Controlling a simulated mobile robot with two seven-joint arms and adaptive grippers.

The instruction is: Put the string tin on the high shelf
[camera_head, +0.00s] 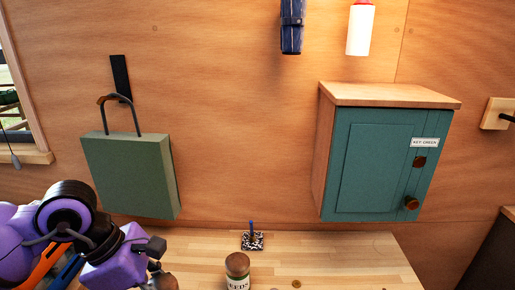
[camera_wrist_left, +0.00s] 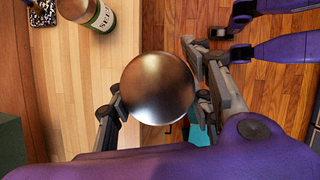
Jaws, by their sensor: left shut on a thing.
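My left gripper (camera_wrist_left: 157,107) is shut on a round, shiny brown-grey metal thing, which I take to be the string tin (camera_wrist_left: 158,88). The tin is held between the two fingers, its smooth round face towards the wrist camera. In the head view my left arm (camera_head: 110,250) comes in at the bottom left, and the fingers and tin are mostly cut off by the lower edge. Purple and grey parts, probably of my right arm (camera_wrist_left: 265,50), show at the upper right of the wrist view; its jaws are unclear. No high shelf is clearly visible.
A teal wall cabinet (camera_head: 375,165) with a wooden top hangs at right. A green box (camera_head: 130,172) with a handle hangs at left. A seed jar (camera_head: 237,270) and a patterned pot (camera_head: 252,241) stand on the wooden counter (camera_head: 340,255). A white bottle (camera_head: 360,30) is high up.

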